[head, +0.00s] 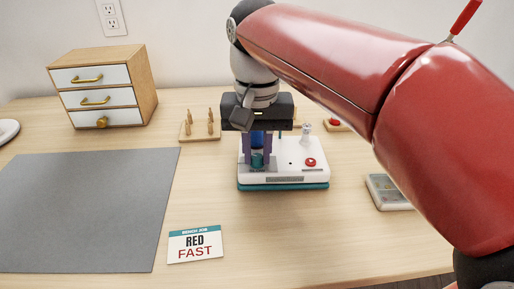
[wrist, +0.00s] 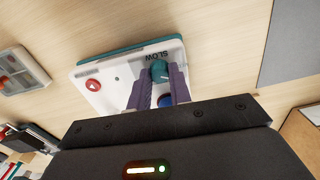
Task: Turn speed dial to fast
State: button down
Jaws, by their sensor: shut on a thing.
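In the wrist view the dial (wrist: 160,71) shows beside the printed word SLOW. It has a thin pale mark, whose setting I cannot read surely. My gripper (head: 257,162) points down at the machine, and its purple fingers are closed on the dial's two sides. The fingers also show in the wrist view (wrist: 164,76). No FAST label is visible on the machine.
A red button (head: 311,162) is on the machine's right side. A card (head: 195,244) reading RED FAST lies in front. The grey mat (head: 85,215) is empty.

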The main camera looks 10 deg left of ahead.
aim_at(257, 156)
jog(key=m, duration=1.1)
jog(key=shift+m, duration=0.4)
dwell(0.3)
jog(key=c, duration=1.3)
grip_release()
notch_tip(257, 156, up, 8)
jog(key=shift+f, duration=0.1)
